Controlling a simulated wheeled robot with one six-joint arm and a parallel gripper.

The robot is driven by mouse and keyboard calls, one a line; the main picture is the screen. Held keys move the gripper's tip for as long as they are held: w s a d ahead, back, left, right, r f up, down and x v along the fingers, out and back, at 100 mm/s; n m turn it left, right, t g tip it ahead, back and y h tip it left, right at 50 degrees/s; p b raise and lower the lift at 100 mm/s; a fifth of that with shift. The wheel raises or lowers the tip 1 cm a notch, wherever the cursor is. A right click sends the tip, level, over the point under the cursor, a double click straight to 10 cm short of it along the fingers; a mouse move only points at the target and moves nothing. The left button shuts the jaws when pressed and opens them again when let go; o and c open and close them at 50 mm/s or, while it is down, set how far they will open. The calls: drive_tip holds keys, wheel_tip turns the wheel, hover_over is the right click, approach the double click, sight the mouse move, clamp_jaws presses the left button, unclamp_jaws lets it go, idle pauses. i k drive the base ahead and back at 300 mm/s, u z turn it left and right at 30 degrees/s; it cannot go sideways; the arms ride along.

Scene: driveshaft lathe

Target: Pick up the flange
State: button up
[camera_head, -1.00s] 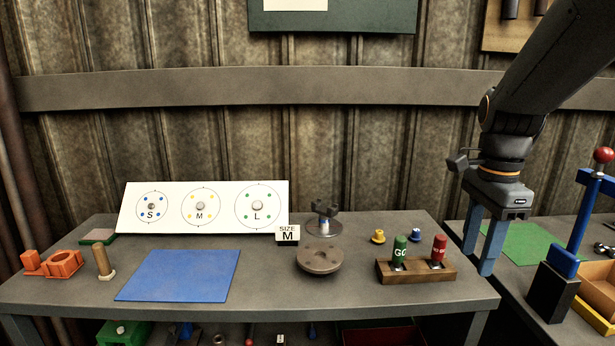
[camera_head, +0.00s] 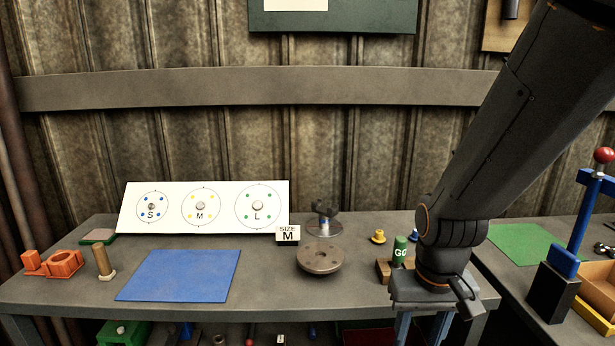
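A round grey-brown disc with small holes, which looks like the flange (camera_head: 320,257), lies on the workbench right of the blue mat. Behind it a dark forked part (camera_head: 324,219) stands upright on a round base. My gripper (camera_head: 421,328) is to the right of the flange, near the bench's front edge and apart from the flange. Its two blue fingers point down with a gap between them, open, and nothing shows between them. The fingertips run to the bottom of the picture.
A wooden block (camera_head: 383,270) with a green GO gauge (camera_head: 400,251) is partly hidden by my arm. A yellow knob (camera_head: 378,237) stands behind it. The blue mat (camera_head: 180,275) is bare.

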sight(316, 258)
drive_tip(key=k, duration=1.25)
drive_tip(key=u, duration=0.6)
drive_tip(key=i, duration=1.55)
drive_tip(key=z, duration=0.55)
